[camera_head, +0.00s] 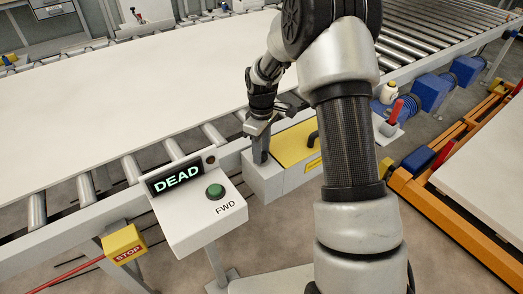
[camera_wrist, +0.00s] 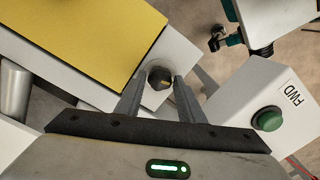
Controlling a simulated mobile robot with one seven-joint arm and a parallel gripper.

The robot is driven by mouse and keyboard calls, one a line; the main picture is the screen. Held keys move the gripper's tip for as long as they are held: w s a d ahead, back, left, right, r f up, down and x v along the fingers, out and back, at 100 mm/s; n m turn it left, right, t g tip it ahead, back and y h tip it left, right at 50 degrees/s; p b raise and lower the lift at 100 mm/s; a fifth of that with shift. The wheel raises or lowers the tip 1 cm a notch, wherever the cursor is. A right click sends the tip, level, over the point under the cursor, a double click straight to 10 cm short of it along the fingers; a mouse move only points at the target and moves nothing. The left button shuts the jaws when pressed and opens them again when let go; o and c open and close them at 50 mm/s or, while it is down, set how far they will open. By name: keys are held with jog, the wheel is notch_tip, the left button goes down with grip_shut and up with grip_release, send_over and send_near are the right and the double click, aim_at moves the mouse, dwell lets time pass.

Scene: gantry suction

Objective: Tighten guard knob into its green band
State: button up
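The guard knob (camera_wrist: 160,78) is a dark, faceted knob with a pale mark and a light ring around it. It sits on the white end of a box beside a yellow cover (camera_wrist: 85,40). My gripper (camera_wrist: 161,76) points at it with its two fingers apart, one tip on each side of the knob. I see no clear contact. In the camera_head view my gripper (camera_head: 262,155) is low at the left end of the same white box (camera_head: 265,182) and hides the knob there. I cannot make out a green band in either view.
A control box with a DEAD display (camera_head: 176,177) and green FWD button (camera_head: 215,191) stands close to my gripper's left. A yellow STOP box (camera_head: 124,243) hangs lower left. A roller conveyor carries a large white panel (camera_head: 120,95) behind. A dark handle (camera_head: 313,139) rises from the yellow cover.

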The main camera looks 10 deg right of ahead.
jog(key=c, duration=0.6)
jog(key=shift+m, duration=3.1)
jog(key=o, duration=1.1)
jog(key=shift+c, duration=0.2)
notch_tip(320, 180, up, 18)
jog(key=p, duration=0.2)
jog(key=shift+f+p, duration=0.25)
jog(key=shift+p, duration=0.05)
